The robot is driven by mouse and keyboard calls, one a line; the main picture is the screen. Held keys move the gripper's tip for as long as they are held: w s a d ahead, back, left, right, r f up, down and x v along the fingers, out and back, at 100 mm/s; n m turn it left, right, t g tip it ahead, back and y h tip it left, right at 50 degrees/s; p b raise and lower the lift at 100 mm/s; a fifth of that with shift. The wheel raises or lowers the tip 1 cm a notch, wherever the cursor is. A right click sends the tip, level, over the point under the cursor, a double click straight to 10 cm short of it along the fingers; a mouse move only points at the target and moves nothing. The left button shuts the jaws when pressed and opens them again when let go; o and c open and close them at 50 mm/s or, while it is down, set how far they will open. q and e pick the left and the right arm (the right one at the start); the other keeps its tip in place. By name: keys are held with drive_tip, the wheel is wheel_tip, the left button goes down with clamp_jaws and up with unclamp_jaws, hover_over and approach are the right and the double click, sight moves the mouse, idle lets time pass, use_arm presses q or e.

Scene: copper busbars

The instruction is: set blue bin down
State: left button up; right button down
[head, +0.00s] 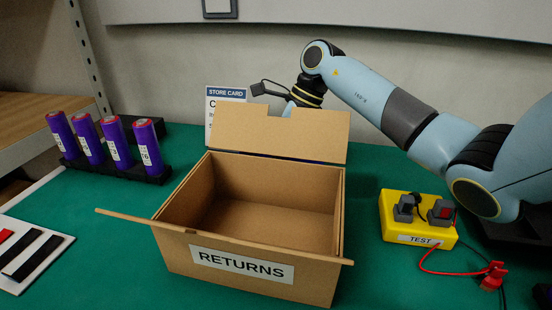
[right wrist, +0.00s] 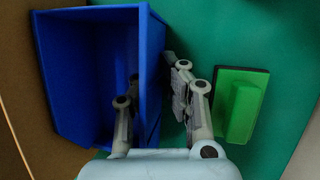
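The blue bin (right wrist: 75,85) fills the left half of the right wrist view, its open side toward the camera. In the head view it does not show. My right gripper (right wrist: 153,85) straddles the bin's right wall, one finger on the inner side and one on the outer side. The fingers are spread apart, with a green gap beside the outer finger; whether a tip touches the wall is unclear. In the head view my right arm reaches behind the cardboard box, with the gripper mostly hidden. My left gripper is not in view.
A cardboard RETURNS box (head: 243,264) stands open mid-table. A store card (head: 226,93) is behind it. Purple cells (head: 89,139) stand in a black holder at left; a yellow test box (head: 420,236) is at right. A green block (right wrist: 241,104) lies right of the gripper.

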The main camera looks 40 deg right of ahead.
drive_tip(key=c, duration=1.8)
unclamp_jaws()
drive_tip(key=shift+o, duration=0.2)
